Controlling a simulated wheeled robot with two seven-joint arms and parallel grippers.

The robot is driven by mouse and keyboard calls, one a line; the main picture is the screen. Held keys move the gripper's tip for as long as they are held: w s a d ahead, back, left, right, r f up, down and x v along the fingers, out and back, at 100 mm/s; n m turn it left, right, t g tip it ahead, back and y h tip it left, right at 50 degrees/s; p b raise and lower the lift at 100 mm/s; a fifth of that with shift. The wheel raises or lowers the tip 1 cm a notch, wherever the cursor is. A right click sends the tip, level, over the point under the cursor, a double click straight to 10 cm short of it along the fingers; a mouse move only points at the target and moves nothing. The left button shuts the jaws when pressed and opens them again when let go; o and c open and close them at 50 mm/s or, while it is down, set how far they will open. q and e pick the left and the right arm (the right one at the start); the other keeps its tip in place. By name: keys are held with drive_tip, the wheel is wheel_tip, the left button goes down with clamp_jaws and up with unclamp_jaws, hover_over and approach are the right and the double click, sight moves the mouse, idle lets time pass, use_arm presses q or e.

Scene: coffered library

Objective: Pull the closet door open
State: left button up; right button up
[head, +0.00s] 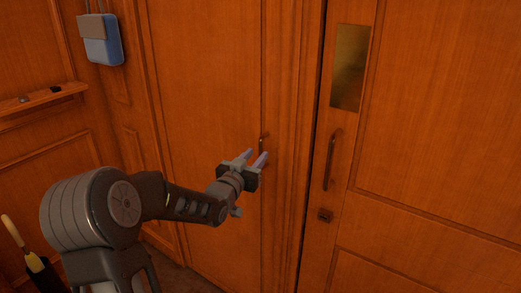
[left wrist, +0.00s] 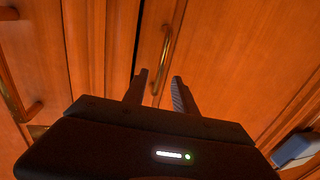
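The closet door (head: 205,90) is a plain orange-brown wooden panel in the middle of the head view, and it looks shut. Its small brass bar handle (head: 262,145) stands upright near the door's right edge. My left gripper (head: 257,155) is open and empty, with its fingers pointing at the handle. In the left wrist view the handle (left wrist: 162,58) shows beyond and between the two fingertips (left wrist: 160,75). The fingers straddle its line, but I see no grip on it. The exact gap in depth is hard to tell. My right gripper is not in view.
Right of the closet is another door (head: 430,120) with a larger handle (head: 332,160), a brass-coloured plate (head: 350,68) and a small lock (head: 325,215). An umbrella-like object (head: 35,262) stands low left.

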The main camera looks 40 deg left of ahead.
sight(260, 152)
use_arm(q)
drive_tip(key=x, duration=0.4)
drive_tip(key=shift+w+p, duration=0.15)
drive_tip(key=shift+p, duration=0.15)
drive_tip(key=shift+c, duration=0.5)
clamp_jaws()
idle(0.6)
